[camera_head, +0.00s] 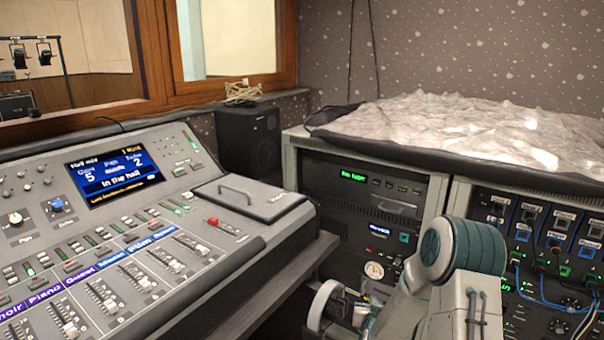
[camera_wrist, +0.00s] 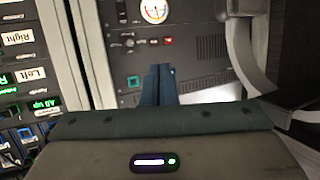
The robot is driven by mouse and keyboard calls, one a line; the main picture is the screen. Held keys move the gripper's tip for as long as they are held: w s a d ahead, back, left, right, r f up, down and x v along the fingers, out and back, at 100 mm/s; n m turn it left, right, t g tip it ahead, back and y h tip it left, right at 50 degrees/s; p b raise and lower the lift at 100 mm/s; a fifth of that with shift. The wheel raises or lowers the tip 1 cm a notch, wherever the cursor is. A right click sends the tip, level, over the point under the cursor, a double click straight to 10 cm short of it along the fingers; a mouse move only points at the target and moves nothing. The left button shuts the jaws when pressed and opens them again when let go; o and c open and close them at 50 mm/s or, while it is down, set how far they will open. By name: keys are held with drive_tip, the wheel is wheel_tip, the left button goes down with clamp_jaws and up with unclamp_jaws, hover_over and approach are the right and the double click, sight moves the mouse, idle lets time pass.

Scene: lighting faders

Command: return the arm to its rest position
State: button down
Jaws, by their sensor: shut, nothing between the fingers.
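My arm shows at the lower right of the head view, folded in front of the equipment rack (camera_head: 434,206), with its grey and teal joint uppermost. My gripper (camera_wrist: 162,72) shows in the wrist view as two dark blue fingers pressed together, with nothing between them. The fingers point toward the dark rack front (camera_wrist: 200,32), near a round white gauge (camera_wrist: 154,10). They appear apart from the panel, but I cannot tell the distance. In the head view I cannot make out the fingers.
A mixing console (camera_head: 215,262) with several faders and a lit screen (camera_head: 113,176) fills the left. A black speaker (camera_head: 249,140) stands behind it. A patch panel with blue cables (camera_head: 560,290) is at the right. A crumpled cover (camera_head: 470,125) lies on the rack.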

drive_tip(key=s+a+r+n+g+y+p, duration=0.1)
drive_tip(key=s+a+r+g+y+p, duration=0.3)
drive_tip(key=r, duration=0.7)
drive_tip(key=s+a+r+n+g+h+p, duration=0.15)
drive_tip(key=s+r+p, duration=0.35)
drive_tip(key=r, duration=0.6)
drive_tip(key=s+r+g+p, duration=0.2)
drive_tip(key=s+r+p, duration=0.2)
drive_tip(key=s+r, duration=0.5)
drive_tip(key=s+r+g+p, duration=0.3)
drive_tip(key=s+r+p, duration=0.2)
drive_tip(key=s, duration=1.1)
wheel_tip(320, 180, up, 4)
drive_tip(key=shift+f+g+y+p, duration=0.15)
drive_tip(key=shift+g+y+p, duration=0.15)
drive_tip(key=shift+g+y, duration=0.05)
drive_tip(key=shift+s+a, duration=0.1)
